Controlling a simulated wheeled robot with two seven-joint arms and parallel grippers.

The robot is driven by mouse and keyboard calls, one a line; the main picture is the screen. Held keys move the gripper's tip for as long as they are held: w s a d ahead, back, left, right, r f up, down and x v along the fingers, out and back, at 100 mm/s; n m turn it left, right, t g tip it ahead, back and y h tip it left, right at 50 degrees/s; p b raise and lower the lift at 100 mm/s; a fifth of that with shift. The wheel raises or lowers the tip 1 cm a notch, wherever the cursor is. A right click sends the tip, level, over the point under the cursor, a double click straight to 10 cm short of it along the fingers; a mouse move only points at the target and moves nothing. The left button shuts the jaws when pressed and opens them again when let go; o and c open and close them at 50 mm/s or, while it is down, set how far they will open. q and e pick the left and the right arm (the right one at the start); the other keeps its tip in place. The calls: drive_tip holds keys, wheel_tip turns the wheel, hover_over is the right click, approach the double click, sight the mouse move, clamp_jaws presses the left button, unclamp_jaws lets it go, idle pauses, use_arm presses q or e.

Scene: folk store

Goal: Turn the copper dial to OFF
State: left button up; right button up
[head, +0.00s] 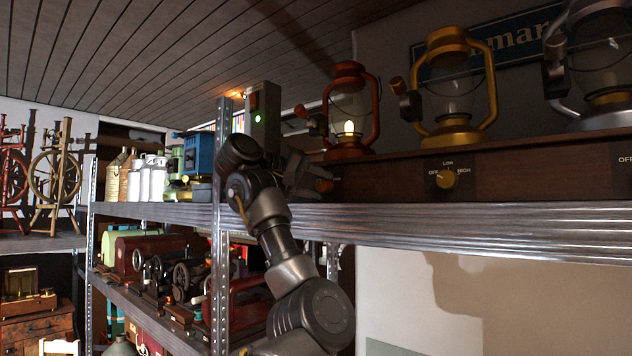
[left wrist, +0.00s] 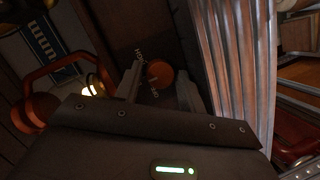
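The copper dial (head: 324,185) sits on the front of the dark wooden lamp base (head: 385,178), below the copper lantern (head: 347,108), whose bulb glows. My left gripper (head: 310,180) is right at the dial and partly hides it and its labels. In the left wrist view the dial (left wrist: 160,74) is a round orange knob, with small white lettering beside it. The fingers of my left gripper (left wrist: 160,88) are apart, one to each side of the dial. I cannot tell whether either touches it. The dial's exact setting is unclear. My right gripper is not in view.
A gold lantern (head: 450,90) with a gold dial (head: 447,179) stands right of the copper one, and a silver lantern (head: 597,65) farther right. A metal shelf edge (head: 460,220) runs below the base. A shelf post (head: 222,230) stands left of my arm.

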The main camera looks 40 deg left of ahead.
use_arm(q)
drive_tip(key=c, duration=0.7)
drive_tip(key=shift+f+n+h+b, duration=0.3)
drive_tip(key=shift+n+b, duration=0.5)
drive_tip(key=shift+b, duration=0.4)
drive_tip(key=n+t+b, duration=0.1)
drive_tip(key=n+b, duration=0.2)
drive_tip(key=shift+h, duration=0.4)
drive_tip(key=n+t+b, duration=0.1)
drive_tip(key=n+b, duration=0.1)
drive_tip(key=n, duration=0.1)
drive_tip(key=shift+f+b, duration=0.1)
drive_tip(key=shift+b, duration=0.2)
drive_tip(key=shift+n+t+h+b, duration=0.3)
drive_tip(key=shift+n+t+b, duration=0.35)
drive_tip(key=shift+n, duration=0.75)
